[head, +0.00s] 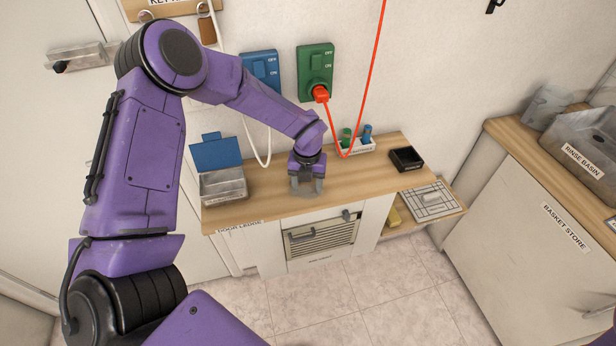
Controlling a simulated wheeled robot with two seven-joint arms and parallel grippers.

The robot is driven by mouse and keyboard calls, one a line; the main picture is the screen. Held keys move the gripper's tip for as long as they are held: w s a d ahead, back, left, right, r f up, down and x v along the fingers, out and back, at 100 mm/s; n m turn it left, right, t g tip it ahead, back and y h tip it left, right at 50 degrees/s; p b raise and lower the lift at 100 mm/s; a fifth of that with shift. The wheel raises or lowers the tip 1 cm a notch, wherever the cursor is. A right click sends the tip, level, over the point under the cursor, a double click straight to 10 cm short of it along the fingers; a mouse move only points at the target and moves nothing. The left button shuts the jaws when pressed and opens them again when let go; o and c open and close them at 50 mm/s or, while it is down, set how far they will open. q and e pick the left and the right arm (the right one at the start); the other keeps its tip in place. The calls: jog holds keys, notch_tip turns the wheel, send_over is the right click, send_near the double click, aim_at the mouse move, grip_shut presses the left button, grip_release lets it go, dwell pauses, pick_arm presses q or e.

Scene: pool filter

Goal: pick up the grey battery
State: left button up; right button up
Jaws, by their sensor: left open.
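My left gripper (306,186) is open and points down at the wooden counter (250,205), near its front edge. I cannot clearly make out a grey battery. A dull grey patch shows around the fingertips, and I cannot tell whether it is a battery, part of the fingers or shadow. A green cylinder (347,136) and a blue cylinder (367,133) stand in a small white holder (358,147) at the back of the counter. My right gripper is not in view.
A metal box with an open blue lid (216,152) stands left of the gripper. A black tray (407,159) lies to the right. A red cable (366,90) and a white cable (258,150) hang behind. A grille (321,238) is below the counter.

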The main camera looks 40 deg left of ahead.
pick_arm(q)
jog(key=shift+s+f, duration=0.1)
jog(key=shift+f, duration=0.05)
jog(key=shift+s, duration=0.25)
jog(key=shift+c, duration=0.3)
jog(key=shift+w, duration=0.15)
grip_shut()
jog(key=shift+o, duration=0.3)
grip_release()
